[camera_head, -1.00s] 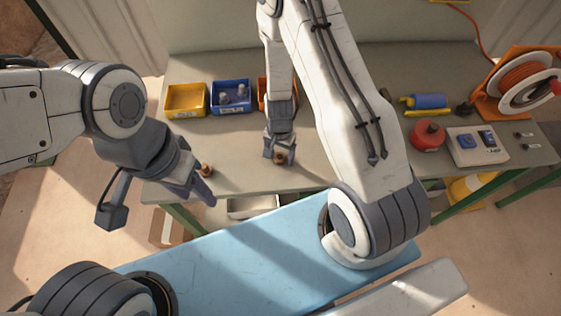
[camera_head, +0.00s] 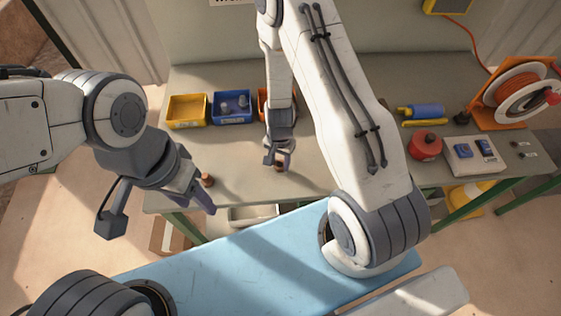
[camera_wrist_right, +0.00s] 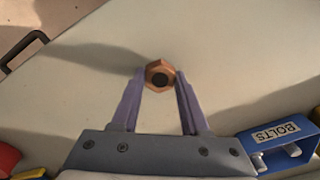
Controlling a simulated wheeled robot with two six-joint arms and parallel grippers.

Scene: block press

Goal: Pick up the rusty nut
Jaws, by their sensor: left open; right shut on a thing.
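A rusty, copper-brown hex nut (camera_wrist_right: 159,74) with a dark hole sits between the fingertips of my right gripper (camera_wrist_right: 161,83) in the right wrist view. That gripper is shut on it. In the head view the nut (camera_head: 281,168) shows small at the tips of the right gripper (camera_head: 279,162), low over the grey table; I cannot tell whether it touches the table. My left gripper (camera_head: 196,190) is open near the table's front left edge. A second small brown piece (camera_head: 207,180) stands beside its fingers; I cannot tell whether it is between them.
A yellow bin (camera_head: 187,111), a blue bin (camera_head: 232,107) labelled BOLTS in the wrist view (camera_wrist_right: 277,135), and a partly hidden orange bin (camera_head: 262,105) stand behind. A red round object (camera_head: 425,146), a switch box (camera_head: 475,154) and a cable reel (camera_head: 515,95) are at right.

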